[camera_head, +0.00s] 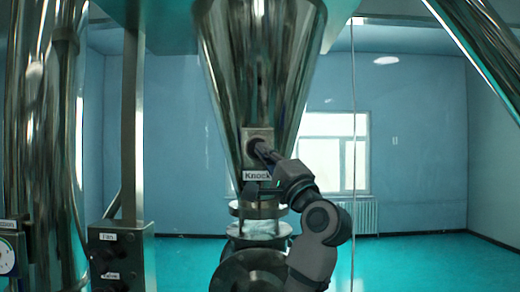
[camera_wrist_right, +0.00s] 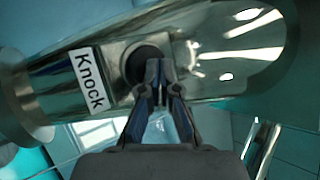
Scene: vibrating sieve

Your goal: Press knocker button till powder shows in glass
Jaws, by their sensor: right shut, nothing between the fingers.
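The knocker button (camera_wrist_right: 143,62) is a dark round button on a metal plate on the steel cone (camera_head: 250,60). Beside it is a white label reading "Knock" (camera_wrist_right: 88,80). My right gripper (camera_wrist_right: 158,70) is shut and empty, its fingertips at the button and partly covering it. Contact looks likely, but I cannot tell how far the button is pressed. In the head view the right gripper (camera_head: 260,150) reaches the button plate from the lower right. The sight glass (camera_head: 262,228) below the cone shows pale whitish material inside. My left gripper is not in view.
A control box (camera_head: 118,258) with labelled knobs stands at lower left beside a large steel column (camera_head: 40,120). A round flange (camera_head: 250,272) is below the glass. Another steel tube (camera_head: 485,45) crosses the upper right. The floor at right is clear.

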